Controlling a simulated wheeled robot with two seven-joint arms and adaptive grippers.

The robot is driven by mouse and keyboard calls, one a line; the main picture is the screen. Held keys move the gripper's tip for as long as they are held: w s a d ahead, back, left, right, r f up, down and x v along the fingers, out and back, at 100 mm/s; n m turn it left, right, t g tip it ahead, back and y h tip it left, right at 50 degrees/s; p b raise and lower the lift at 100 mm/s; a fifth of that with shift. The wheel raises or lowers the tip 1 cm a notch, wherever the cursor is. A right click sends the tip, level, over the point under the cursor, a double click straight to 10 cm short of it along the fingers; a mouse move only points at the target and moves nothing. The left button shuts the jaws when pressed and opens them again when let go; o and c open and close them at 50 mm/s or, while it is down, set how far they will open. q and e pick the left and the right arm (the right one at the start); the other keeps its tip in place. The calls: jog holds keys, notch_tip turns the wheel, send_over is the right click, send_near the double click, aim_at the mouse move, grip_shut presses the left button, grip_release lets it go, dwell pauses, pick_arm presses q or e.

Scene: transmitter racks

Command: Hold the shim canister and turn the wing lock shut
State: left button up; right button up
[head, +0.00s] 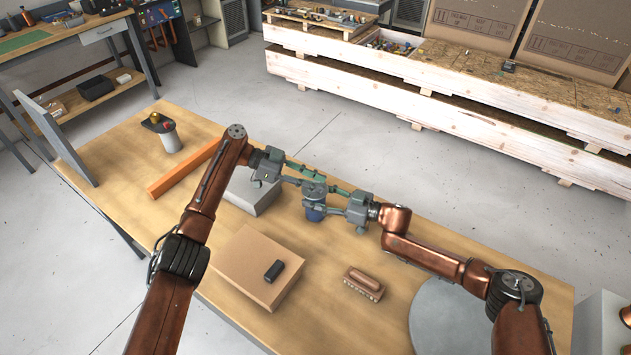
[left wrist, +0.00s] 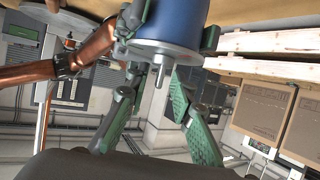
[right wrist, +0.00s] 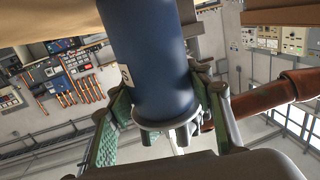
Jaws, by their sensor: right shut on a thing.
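The shim canister (head: 315,212) is a blue cylinder with a grey lid, held above the table in the head view. My right gripper (head: 333,199) is shut on it, with a finger on either side of the blue body (right wrist: 150,60) in the right wrist view. The grey lid (left wrist: 165,48) carries a short peg (left wrist: 160,76), seemingly part of the wing lock, in the left wrist view. My left gripper (left wrist: 156,92) is open, its green-padded fingertips either side of the peg and apparently clear of it. How far the lock is turned cannot be told.
A cardboard box (head: 252,262) with a small black item (head: 273,270), a brown brush-like object (head: 363,284), a grey box (head: 252,192), an orange bar (head: 180,172) and a grey round plate (head: 440,315) lie on the table. A pale cylinder (head: 171,140) stands farther left.

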pick_arm(q)
jog(key=s+v, duration=0.1)
jog(key=v, duration=0.6)
jog(key=shift+w+a, duration=0.25)
jog(key=shift+w, duration=0.2)
jog(key=shift+o, duration=0.2)
